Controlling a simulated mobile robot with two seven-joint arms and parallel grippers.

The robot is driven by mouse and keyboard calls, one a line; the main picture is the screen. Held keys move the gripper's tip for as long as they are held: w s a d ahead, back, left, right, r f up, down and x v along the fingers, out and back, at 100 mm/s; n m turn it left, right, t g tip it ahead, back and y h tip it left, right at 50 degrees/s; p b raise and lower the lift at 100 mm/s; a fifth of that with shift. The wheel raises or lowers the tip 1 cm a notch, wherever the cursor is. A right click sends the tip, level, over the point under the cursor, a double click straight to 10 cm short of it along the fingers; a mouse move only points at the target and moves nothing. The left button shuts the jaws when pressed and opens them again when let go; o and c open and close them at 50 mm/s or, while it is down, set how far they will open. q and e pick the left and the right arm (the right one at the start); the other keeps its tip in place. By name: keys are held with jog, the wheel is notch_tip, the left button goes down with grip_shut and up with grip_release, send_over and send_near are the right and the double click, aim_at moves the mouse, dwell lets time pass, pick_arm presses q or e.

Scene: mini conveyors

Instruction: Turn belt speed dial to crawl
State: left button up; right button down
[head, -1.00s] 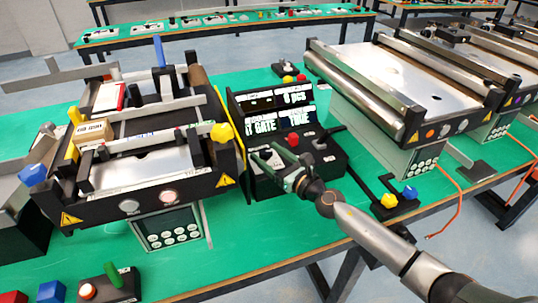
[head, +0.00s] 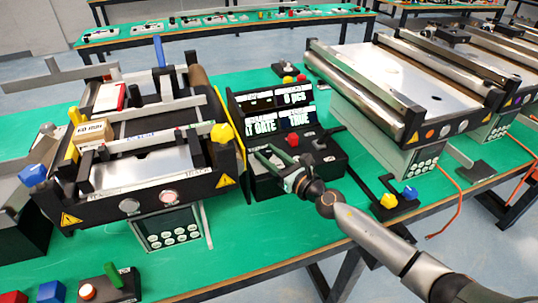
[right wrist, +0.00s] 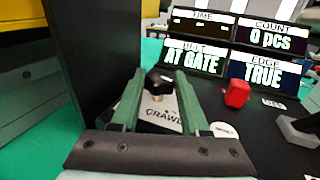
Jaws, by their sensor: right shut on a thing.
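The speed dial is a black knob (right wrist: 160,80) on a pale plate reading "CRAWL" (right wrist: 160,116) in the right wrist view. My right gripper (right wrist: 160,90) has its two green fingers on either side of the knob and is shut on it. In the head view my right gripper (head: 267,154) is at the left front of the black control console (head: 262,184), and its fingers largely hide the dial. Where the knob's pointer stands cannot be told. My left gripper is not in view.
The console's display (head: 275,112) reads "AT GATE" and "TRUE". A red button (right wrist: 236,93) and a grey lever (right wrist: 298,130) sit right of the dial. A conveyor with a box (head: 92,132) stands close on the left; another conveyor (head: 400,80) stands right.

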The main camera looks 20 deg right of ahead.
jog(key=shift+r+h+p, duration=0.15)
jog(key=shift+h+p, duration=0.15)
jog(key=shift+p, duration=0.25)
jog(key=m+h+p, duration=0.1)
jog(key=p, duration=0.1)
jog(key=m+t+h+p, duration=0.1)
jog(key=h, duration=0.1)
jog(key=shift+s+a+m+p, duration=0.1)
jog(key=shift+a+m+p, duration=0.2)
jog(key=shift+m+p, duration=0.1)
jog(key=m+h, duration=0.1)
jog(key=h, duration=0.1)
jog(key=shift+h+p, duration=0.3)
jog(key=shift+p, duration=0.1)
jog(key=shift+a+f+m+h, duration=0.1)
jog(key=shift+f+m+h, duration=0.1)
jog(key=shift+m+h, duration=0.85)
jog(key=shift+h, duration=0.35)
jog(key=shift+c, duration=2)
grip_release()
jog(key=s+a, duration=0.1)
jog(key=s, duration=1.1)
jog(key=shift+s+a+p, duration=0.2)
jog(key=shift+a+p, duration=0.05)
jog(key=shift+p, duration=0.15)
